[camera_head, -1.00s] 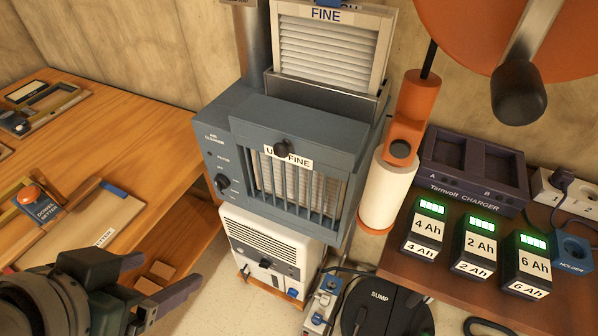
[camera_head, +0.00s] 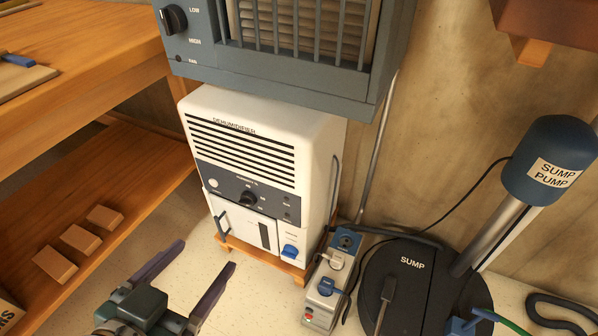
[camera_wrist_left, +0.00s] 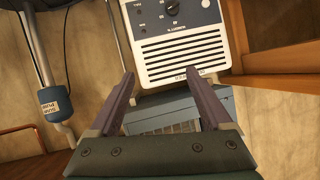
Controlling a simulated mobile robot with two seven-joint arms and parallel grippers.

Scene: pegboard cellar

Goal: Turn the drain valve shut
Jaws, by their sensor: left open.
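The white dehumidifier (camera_head: 265,140) stands on a low wooden base on the floor. A small blue valve-like handle (camera_head: 290,251) sits at the lower right of its front; its label is too small to read. My left gripper (camera_head: 206,256) is open and empty, in front of and left of the dehumidifier, apart from it. In the left wrist view the open fingers (camera_wrist_left: 158,78) point toward the dehumidifier (camera_wrist_left: 180,45), which appears upside down; the blue handle is out of that view. My right gripper is not in view.
A grey air cleaner (camera_head: 280,75) hangs above the dehumidifier. A power strip (camera_head: 325,285) with plugs and a black sump lid (camera_head: 400,275) lie to its right. A blue fitting (camera_head: 465,324) with a green hose is by the lid. A wooden bench shelf (camera_head: 100,215) bounds the left.

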